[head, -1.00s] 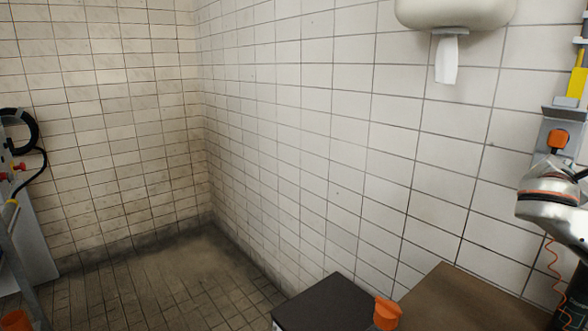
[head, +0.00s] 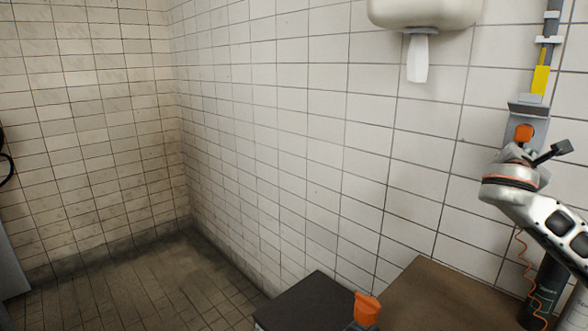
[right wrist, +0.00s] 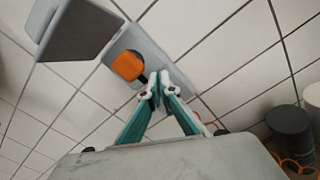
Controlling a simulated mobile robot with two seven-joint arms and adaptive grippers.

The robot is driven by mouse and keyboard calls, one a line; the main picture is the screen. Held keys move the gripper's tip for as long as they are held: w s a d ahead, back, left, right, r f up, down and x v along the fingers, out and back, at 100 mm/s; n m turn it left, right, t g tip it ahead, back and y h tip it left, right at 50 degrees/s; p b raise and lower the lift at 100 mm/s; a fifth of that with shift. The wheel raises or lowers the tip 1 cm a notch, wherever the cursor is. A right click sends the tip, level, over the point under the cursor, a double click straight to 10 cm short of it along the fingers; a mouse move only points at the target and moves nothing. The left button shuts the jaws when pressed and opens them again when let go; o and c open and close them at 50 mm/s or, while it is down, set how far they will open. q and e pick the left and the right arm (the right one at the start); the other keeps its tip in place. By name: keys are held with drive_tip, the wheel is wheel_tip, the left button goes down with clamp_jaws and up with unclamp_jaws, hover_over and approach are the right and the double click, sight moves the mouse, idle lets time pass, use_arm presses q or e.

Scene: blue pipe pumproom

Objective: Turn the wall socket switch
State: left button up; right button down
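The wall socket is a grey box (head: 527,113) on the tiled wall at the right of the head view, with an orange switch (head: 524,133) on its front. In the right wrist view the orange switch (right wrist: 128,66) sits on the grey plate (right wrist: 158,62), and a dark grey flap (right wrist: 80,32) stands out beside it. My right gripper (right wrist: 159,88) has its fingertips together, just right of and below the switch, and seems empty. Whether it touches the switch is unclear. In the head view my right gripper (head: 513,153) is just below the switch, partly hidden. My left gripper is out of view.
A paper towel dispenser (head: 425,12) hangs on the wall above. A brown tabletop (head: 445,300) and a black box top (head: 312,301) lie below, with an orange object (head: 367,309) between them. Dark cylinders (right wrist: 290,125) show at the right in the right wrist view. The floor at left is clear.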

drive_tip(key=v, duration=0.6)
drive_tip(key=shift+r, duration=0.15)
drive_tip(key=shift+d, duration=0.1)
idle(0.3)
